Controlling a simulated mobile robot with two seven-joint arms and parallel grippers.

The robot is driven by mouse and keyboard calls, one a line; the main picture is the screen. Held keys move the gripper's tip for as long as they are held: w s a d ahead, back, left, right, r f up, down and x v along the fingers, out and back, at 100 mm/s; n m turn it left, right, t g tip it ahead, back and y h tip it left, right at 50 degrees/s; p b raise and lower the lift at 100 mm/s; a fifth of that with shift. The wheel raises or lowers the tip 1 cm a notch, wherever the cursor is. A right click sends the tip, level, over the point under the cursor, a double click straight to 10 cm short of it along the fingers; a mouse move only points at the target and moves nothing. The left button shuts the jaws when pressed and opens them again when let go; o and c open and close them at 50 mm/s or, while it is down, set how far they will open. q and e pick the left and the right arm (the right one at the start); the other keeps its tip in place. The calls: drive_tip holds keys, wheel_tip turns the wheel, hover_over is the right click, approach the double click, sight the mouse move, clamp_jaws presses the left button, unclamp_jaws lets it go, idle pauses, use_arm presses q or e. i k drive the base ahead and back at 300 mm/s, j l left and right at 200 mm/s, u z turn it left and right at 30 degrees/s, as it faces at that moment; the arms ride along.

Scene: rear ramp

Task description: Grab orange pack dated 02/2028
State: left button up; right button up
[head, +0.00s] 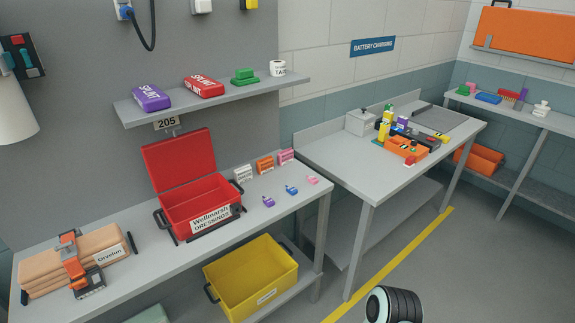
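An orange pack (265,165) stands on the near grey bench, between a white pack (243,173) and a pink pack (286,156). Its printing is too small to read, so I cannot tell its date. The open red box labelled "Wellmarsh Dressings" (216,218) stands to the left of the packs, its lid raised; its contents cannot be made out. I see neither gripper clearly. A black ribbed part at the bottom (393,305) and a white cylinder at the left edge (14,106) look like my arm links.
Small purple (268,201), blue (291,190) and pink (312,180) items lie in front of the packs. A shelf (222,97) overhangs the bench. A strapped tan bundle (105,246) lies at left; a yellow crate (250,278) sits below. A second bench (340,160) stands right.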

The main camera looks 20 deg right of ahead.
sight(265, 165)
drive_tip(key=u, duration=0.4)
drive_tip(key=l+u, duration=0.25)
drive_tip(key=u, duration=0.15)
drive_tip(key=l+u, duration=0.55)
drive_tip(key=u, duration=0.2)
drive_tip(key=k+l+u, duration=0.15)
drive_tip(key=l, duration=0.2)
drive_tip(key=k+l+u, duration=0.15)
drive_tip(key=l, duration=0.15)
drive_tip(key=k+l+u, duration=0.1)
drive_tip(key=l, duration=0.2)
drive_tip(key=k, duration=0.05)
